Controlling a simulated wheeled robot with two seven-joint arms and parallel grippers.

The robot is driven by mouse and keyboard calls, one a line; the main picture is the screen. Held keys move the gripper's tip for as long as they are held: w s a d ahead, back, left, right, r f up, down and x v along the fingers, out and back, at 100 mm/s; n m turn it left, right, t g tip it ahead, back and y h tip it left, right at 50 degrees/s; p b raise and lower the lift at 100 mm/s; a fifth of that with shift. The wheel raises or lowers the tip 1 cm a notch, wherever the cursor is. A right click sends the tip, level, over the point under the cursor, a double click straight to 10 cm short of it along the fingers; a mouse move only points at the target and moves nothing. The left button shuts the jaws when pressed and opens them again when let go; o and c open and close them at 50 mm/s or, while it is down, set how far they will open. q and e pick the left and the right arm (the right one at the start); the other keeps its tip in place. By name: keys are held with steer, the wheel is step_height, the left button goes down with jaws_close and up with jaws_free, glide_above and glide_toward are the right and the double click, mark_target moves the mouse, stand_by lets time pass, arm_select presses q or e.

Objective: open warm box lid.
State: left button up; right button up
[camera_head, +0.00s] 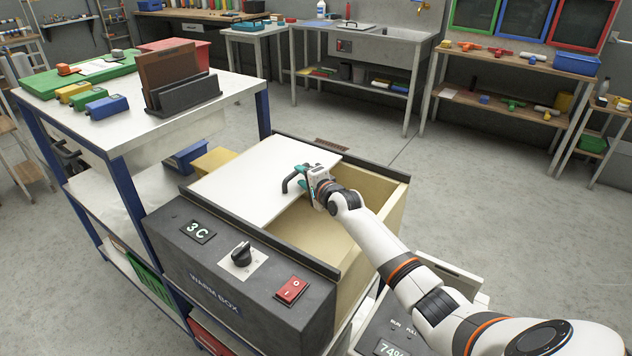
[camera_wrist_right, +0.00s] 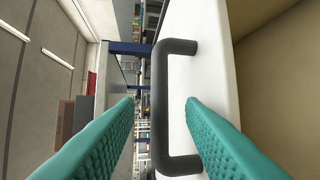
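The warm box (camera_head: 225,290) is a dark grey case with a beige interior, a dial, a red switch and a "3C" display in the head view. Its flat white lid (camera_head: 250,180) covers the left part of the top, and the right part is uncovered. The lid's dark bar handle (camera_wrist_right: 160,105) stands near the lid's edge. My right gripper (camera_head: 305,182) is at this handle. In the right wrist view, its two teal fingers (camera_wrist_right: 160,135) are apart, one on each side of the handle, with visible gaps. My left gripper is not in view.
A metal shelf unit (camera_head: 185,122) with a black rack and coloured boxes stands left of the warm box. A machine with a "74%" display (camera_head: 388,348) is at the lower right, partly behind my arm. Open floor (camera_head: 500,220) lies to the right.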

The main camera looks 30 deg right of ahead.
steer(key=s+r+p, duration=0.1)
steer(key=s, duration=0.7)
steer(key=shift+r, duration=0.2)
